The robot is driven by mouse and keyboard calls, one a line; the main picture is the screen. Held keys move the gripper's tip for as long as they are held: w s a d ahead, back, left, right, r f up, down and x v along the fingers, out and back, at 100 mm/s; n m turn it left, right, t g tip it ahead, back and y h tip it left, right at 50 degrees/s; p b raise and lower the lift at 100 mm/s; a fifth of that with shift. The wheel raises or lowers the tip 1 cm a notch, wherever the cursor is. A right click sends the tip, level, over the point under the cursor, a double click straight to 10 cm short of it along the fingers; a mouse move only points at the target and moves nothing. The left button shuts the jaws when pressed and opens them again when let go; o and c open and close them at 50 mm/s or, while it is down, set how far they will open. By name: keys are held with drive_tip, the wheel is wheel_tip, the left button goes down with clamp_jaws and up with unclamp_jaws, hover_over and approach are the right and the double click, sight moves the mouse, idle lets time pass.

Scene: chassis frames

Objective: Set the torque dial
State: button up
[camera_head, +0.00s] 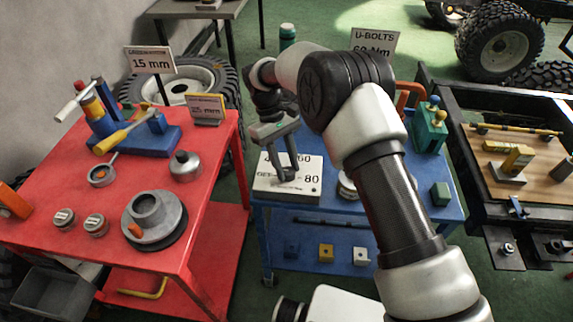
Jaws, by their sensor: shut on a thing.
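The torque dial unit is a white box (267,184) on the blue cart, with the numbers 60 and 80 and partly covered lettering on its top. My gripper (286,174) points down onto the top of the box, its fingers shut on the dark grey dial (285,176). The fingers hide much of the dial, and I cannot tell where it points. A sign (374,42) behind my arm reads "U-BOLTS" and what looks like 60 Nm, partly covered by the arm.
A red table (85,218) with tools and metal parts stands left. A black chassis frame (480,190) stands right. My arm crosses above the blue cart.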

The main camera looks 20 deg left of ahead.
drive_tip(key=o, duration=1)
drive_tip(key=shift+o, duration=0.2)
drive_tip(key=p+v, duration=0.8)
drive_tip(key=v, duration=0.9)
drive_tip(key=shift+r+p, duration=0.2)
drive_tip(key=shift+p, duration=0.15)
drive_tip(key=shift+a+f, duration=0.1)
drive_tip(key=shift+w, duration=0.1)
